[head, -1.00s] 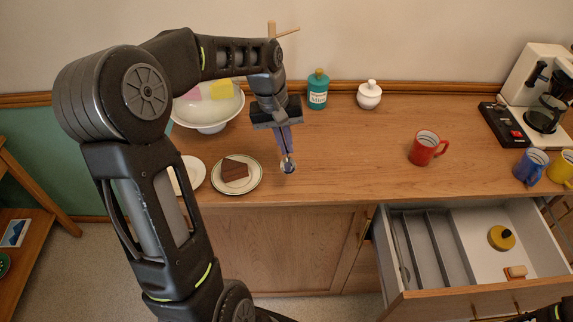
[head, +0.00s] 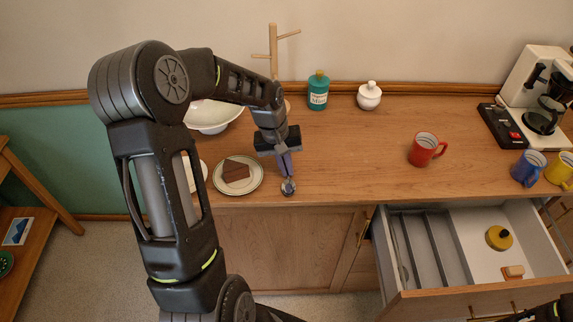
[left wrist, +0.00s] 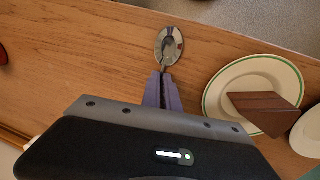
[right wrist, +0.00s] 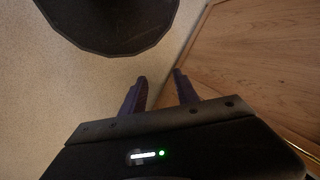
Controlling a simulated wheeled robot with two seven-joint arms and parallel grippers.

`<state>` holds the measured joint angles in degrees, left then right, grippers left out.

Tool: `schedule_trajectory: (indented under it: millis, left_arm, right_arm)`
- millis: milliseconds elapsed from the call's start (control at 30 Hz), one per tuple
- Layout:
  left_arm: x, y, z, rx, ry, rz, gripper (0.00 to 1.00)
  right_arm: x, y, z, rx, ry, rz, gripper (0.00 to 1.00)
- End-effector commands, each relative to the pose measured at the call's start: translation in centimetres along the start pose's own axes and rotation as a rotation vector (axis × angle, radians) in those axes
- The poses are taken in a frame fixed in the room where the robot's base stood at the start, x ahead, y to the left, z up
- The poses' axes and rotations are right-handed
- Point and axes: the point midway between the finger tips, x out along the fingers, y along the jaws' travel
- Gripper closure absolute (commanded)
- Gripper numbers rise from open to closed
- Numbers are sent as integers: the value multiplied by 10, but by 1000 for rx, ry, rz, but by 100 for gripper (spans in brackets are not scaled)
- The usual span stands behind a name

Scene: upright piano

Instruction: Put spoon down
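The metal spoon (head: 288,188) is at the counter's front edge, just right of the cake plate. Its bowl (left wrist: 169,44) shows clearly in the left wrist view. My left gripper (head: 286,175) points down and is shut on the spoon's handle; the fingertips (left wrist: 163,78) hide most of the handle. I cannot tell whether the spoon touches the counter. My right gripper (right wrist: 160,82) is open and empty, low in front of the cabinet.
The plate with chocolate cake (head: 237,173) is close left of the spoon. A red mug (head: 426,149), a teal jar (head: 318,91) and a white pot (head: 369,95) stand on the counter (head: 350,155). The drawer (head: 470,250) is open at lower right. The counter right of the spoon is clear.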

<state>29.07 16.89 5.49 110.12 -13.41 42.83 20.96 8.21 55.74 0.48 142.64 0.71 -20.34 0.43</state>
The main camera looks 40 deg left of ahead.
Motion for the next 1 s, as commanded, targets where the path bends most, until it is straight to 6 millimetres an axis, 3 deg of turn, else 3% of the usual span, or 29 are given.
schedule_trajectory:
  millis: [300, 333, 567, 1000]
  left_arm:
    - [4, -1, 0, 1, 0, 0, 100]
    - [3, 0, 0, 1, 0, 0, 93]
    - [2, 0, 0, 1, 0, 0, 74]
    - [-6, 0, -1, 0, 2, -1, 74]
  right_arm:
    - [4, 1, 0, 0, 1, -1, 64]
    - [3, 1, 0, 0, 0, -1, 64]
    - [2, 1, 0, -1, 1, -1, 64]
    - [2, 1, 0, 0, 0, 0, 64]
